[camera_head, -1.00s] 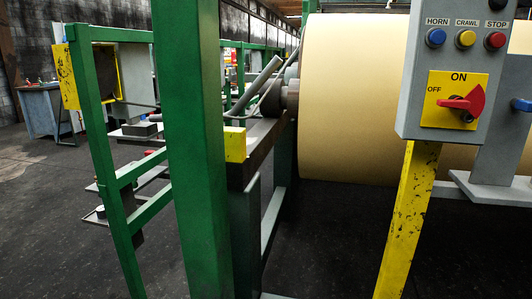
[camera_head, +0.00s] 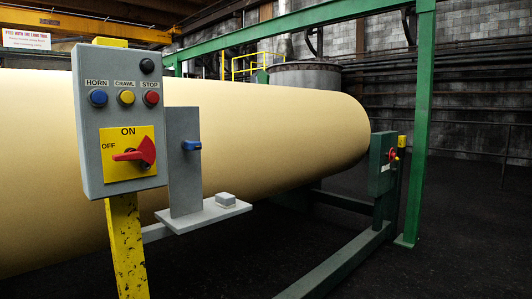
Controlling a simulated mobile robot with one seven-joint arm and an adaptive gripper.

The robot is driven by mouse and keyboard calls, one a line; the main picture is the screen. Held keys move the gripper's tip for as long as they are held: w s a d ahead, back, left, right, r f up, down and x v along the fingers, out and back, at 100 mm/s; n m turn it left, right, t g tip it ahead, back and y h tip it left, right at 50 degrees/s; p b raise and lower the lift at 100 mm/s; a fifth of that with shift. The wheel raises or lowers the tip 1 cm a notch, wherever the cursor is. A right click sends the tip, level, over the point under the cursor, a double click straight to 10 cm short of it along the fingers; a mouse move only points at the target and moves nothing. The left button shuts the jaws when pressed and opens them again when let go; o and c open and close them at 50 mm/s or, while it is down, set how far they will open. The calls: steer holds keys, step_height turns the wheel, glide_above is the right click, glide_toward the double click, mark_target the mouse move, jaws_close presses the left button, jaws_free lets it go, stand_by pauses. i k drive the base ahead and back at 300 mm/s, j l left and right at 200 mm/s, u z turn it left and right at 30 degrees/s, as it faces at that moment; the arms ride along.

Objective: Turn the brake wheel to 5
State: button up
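I cannot make out a brake wheel with numbers in this view. A green box (camera_head: 382,163) stands at the right end of the large roll, with a small red and yellow part (camera_head: 393,155) on its side. That part is too small to tell what it is. My gripper is not in view.
A grey control box (camera_head: 122,120) on a yellow post (camera_head: 127,245) stands close at left, with HORN, CRAWL and STOP buttons and a red switch (camera_head: 137,154). A grey bracket shelf (camera_head: 203,215) is beside it. A tan roll (camera_head: 260,140) lies behind. Dark floor (camera_head: 450,265) at right is clear.

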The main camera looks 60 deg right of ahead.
mark_target(393, 155)
steer(key=z, duration=2.65)
steer(key=i+l+z, duration=0.35)
steer(key=i, duration=0.55)
steer(key=i+z, duration=0.3)
steer(key=i, duration=2.15)
steer(key=i+u, duration=0.15)
steer(key=i, duration=0.3)
steer(key=i+l+u, duration=0.15)
steer(key=i, duration=0.3)
steer(key=i+l+u, duration=0.15)
steer(key=i, duration=0.3)
steer(key=i+l+u, duration=0.15)
steer(key=i, duration=0.3)
